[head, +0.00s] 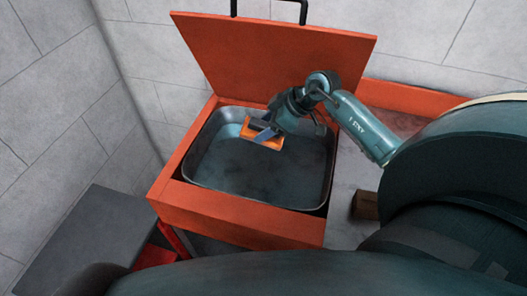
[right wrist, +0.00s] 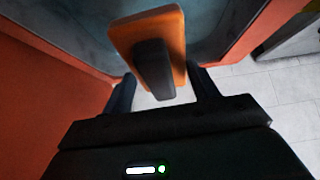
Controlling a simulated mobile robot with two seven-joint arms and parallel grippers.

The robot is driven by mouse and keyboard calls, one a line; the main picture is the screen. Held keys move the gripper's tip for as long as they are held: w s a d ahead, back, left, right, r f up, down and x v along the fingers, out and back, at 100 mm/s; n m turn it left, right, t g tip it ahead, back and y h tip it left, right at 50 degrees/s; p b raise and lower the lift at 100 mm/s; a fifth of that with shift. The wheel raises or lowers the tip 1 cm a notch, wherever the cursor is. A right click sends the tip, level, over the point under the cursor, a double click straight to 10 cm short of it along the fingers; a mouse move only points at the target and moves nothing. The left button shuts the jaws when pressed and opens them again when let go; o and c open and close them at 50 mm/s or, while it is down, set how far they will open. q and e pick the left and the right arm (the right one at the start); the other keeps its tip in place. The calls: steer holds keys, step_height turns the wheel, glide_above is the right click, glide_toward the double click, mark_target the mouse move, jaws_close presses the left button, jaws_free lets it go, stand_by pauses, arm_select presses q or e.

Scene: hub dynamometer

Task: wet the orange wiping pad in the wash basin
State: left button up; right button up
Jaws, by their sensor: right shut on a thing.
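The orange wiping pad (head: 262,135) is a flat block with a dark grip on its back. My right gripper (head: 262,133) is shut on it and holds it over the far left part of the wash basin. In the right wrist view the pad (right wrist: 176,38) and its dark handle (right wrist: 154,70) show between the fingers (right wrist: 163,88). The wash basin (head: 215,180) is a metal tub in an orange frame, with dark, bluish content or bottom. I cannot tell whether the pad touches it. My left gripper is not in view.
The basin's orange lid (head: 270,55) stands open at the back. A grey bench top (head: 85,235) lies at the left. A small brown block (head: 365,205) is right of the basin. Tiled walls (head: 50,90) close off the left and back.

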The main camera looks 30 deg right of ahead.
mark_target(257, 121)
steer(key=shift+r, duration=0.1)
stand_by(0.5)
steer(key=shift+r, duration=1.9)
